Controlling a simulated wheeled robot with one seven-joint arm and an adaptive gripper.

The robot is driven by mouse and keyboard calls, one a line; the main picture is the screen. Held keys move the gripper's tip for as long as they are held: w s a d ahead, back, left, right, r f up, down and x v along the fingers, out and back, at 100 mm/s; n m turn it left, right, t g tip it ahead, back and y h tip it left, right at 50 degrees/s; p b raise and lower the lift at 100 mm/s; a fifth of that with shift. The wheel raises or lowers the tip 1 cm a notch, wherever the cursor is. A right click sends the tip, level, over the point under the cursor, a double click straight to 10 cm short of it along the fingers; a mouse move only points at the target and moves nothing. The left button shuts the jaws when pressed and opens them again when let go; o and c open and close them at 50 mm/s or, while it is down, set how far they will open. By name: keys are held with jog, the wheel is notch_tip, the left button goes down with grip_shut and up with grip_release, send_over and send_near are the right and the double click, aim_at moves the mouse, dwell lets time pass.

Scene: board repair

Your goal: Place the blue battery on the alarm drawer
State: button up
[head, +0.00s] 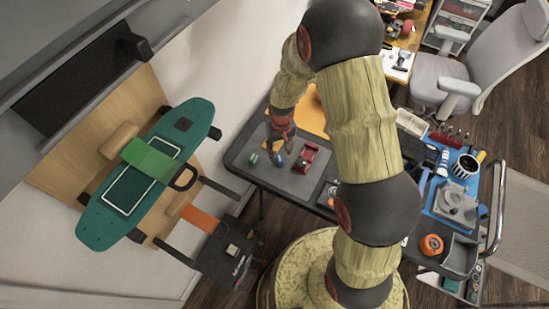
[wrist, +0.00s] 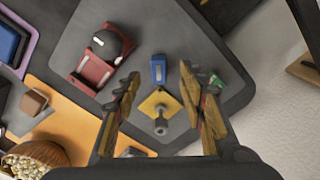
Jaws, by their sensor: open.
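The blue battery (wrist: 158,70) stands out on a dark grey mat in the wrist view, ahead of and between my open fingers. In the head view a small blue bit of it (head: 278,159) shows just below my gripper (head: 279,147). My gripper (wrist: 158,82) is open, and its two fingers frame the battery with visible gaps on both sides. Nothing is held. A yellow diamond-shaped piece with a grey knob (wrist: 160,108) lies between the fingers, closer to the palm. I cannot tell which thing is the alarm drawer.
A red device with a dark round part (wrist: 95,68) lies left of the battery in the wrist view. A small green piece (wrist: 217,82) is beside the right finger. In the head view a green skateboard (head: 135,190) is at left, and the right-hand bench is crowded with tools.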

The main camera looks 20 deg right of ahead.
aim_at(280, 159)
jog(key=f, duration=0.2)
jog(key=f+b, duration=0.1)
jog(key=f, duration=0.4)
jog(key=shift+w+d+f+b, duration=0.15)
jog(key=shift+w+f+b, duration=0.2)
grip_shut()
